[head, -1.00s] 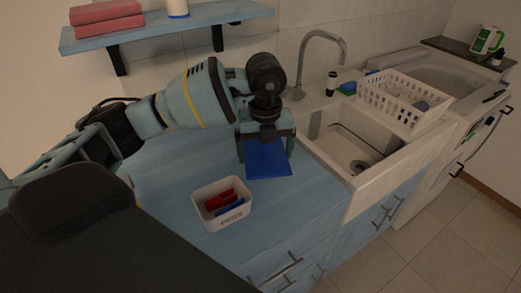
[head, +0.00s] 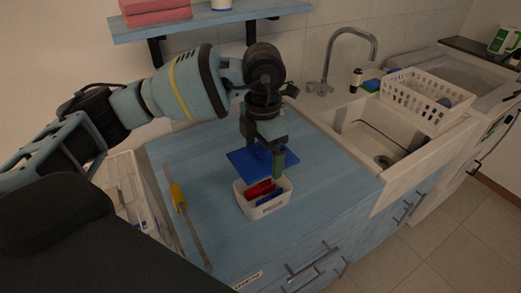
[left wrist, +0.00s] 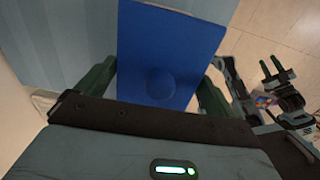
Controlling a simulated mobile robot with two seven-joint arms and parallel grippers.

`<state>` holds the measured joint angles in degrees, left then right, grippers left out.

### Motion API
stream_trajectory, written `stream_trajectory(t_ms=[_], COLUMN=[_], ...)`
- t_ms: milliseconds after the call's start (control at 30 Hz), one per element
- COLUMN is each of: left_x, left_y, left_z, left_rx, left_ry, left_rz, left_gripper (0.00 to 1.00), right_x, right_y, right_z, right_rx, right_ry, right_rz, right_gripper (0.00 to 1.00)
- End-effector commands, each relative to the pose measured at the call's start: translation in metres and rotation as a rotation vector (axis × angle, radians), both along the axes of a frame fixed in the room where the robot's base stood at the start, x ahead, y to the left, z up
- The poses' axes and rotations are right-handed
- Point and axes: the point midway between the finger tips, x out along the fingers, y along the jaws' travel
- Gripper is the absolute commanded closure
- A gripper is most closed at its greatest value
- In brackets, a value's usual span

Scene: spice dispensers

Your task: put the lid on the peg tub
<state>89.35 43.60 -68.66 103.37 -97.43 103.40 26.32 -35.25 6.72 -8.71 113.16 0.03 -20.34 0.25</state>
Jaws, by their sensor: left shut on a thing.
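The white peg tub (head: 264,208) stands on the blue counter, its top uncovered. Red and blue pieces (head: 261,190) show inside it. The flat blue lid (head: 243,161) is in my left gripper (head: 266,165), just behind the tub's back rim in the head view. In the left wrist view the lid (left wrist: 165,55) sits between the two green fingers, which are shut on it. I cannot tell its height above the counter. My right gripper (left wrist: 273,72) shows small at the right of the left wrist view, its prongs apart; it is out of the head view.
A sink (head: 368,140) lies to the right, with a white basket (head: 425,95) behind it. A tap (head: 350,45) stands at the back. A blue shelf (head: 200,22) hangs above. A yellow item (head: 178,197) lies at the counter's left edge. The counter front of the tub is clear.

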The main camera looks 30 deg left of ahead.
Motion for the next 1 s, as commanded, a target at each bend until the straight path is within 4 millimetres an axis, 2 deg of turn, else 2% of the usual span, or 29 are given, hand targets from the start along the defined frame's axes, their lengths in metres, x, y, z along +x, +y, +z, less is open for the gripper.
stream_trajectory(t_ms=[367,1000], left_x=[0.000,0.000], left_y=[0.000,0.000], left_z=[-0.013,-0.065], left_rx=[0.000,0.000], left_ry=[0.004,0.004], left_rz=[0.002,0.004], left_gripper=[0.29,0.29], right_x=[-0.005,-0.024], right_y=[0.000,0.002], right_z=[-0.008,-0.036], right_rx=[-0.001,0.003], right_ry=[0.016,0.074], right_rz=[0.000,-0.002], right_gripper=[0.64,0.64])
